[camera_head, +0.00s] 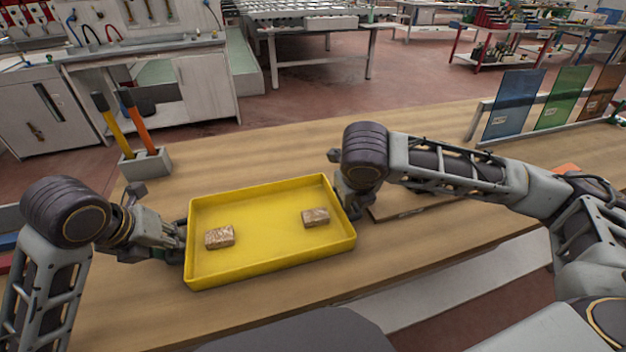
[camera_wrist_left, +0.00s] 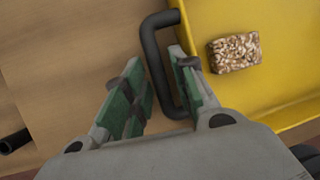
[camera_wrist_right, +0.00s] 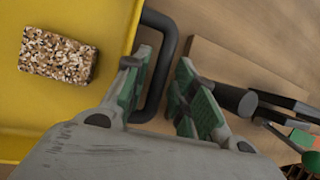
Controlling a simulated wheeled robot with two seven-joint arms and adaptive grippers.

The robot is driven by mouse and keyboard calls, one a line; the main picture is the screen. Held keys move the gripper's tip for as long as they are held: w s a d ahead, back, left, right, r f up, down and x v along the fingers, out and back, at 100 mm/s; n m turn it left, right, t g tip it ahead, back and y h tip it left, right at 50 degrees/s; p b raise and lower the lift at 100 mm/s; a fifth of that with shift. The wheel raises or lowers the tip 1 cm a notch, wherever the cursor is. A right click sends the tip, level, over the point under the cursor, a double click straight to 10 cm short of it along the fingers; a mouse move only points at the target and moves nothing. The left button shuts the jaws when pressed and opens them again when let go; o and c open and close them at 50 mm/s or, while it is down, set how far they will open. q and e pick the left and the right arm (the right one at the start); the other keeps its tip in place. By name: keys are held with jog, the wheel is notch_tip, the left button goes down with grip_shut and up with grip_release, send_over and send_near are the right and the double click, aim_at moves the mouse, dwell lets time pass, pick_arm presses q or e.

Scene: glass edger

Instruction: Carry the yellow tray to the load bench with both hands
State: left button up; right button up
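The yellow tray (camera_head: 270,268) lies flat on a wooden bench (camera_head: 250,320) with two speckled brown blocks in it, a left block (camera_head: 220,237) and a right block (camera_head: 315,217). My left gripper (camera_wrist_left: 156,60) is open at the tray's left end. Its fingers stand on either side of the black left handle (camera_wrist_left: 150,50), apart from each other. My right gripper (camera_wrist_right: 163,58) is open at the right end, its fingers on either side of the black right handle (camera_wrist_right: 168,45). In the head view my right arm partly hides that end. I cannot tell which surface is the load bench.
A holder (camera_head: 146,164) with orange- and yellow-handled tools stands behind the tray's left end. A rack with coloured glass panes (camera_head: 515,103) stands at the back right. A flat board (camera_head: 410,208) lies right of the tray. A roller table (camera_head: 320,22) stands across the floor.

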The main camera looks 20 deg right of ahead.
pick_arm(q)
jog(key=shift+d+r, duration=0.1)
jog(key=shift+r, duration=0.15)
pick_arm(e)
jog(key=shift+a+r, duration=0.1)
jog(key=shift+r, duration=0.15)
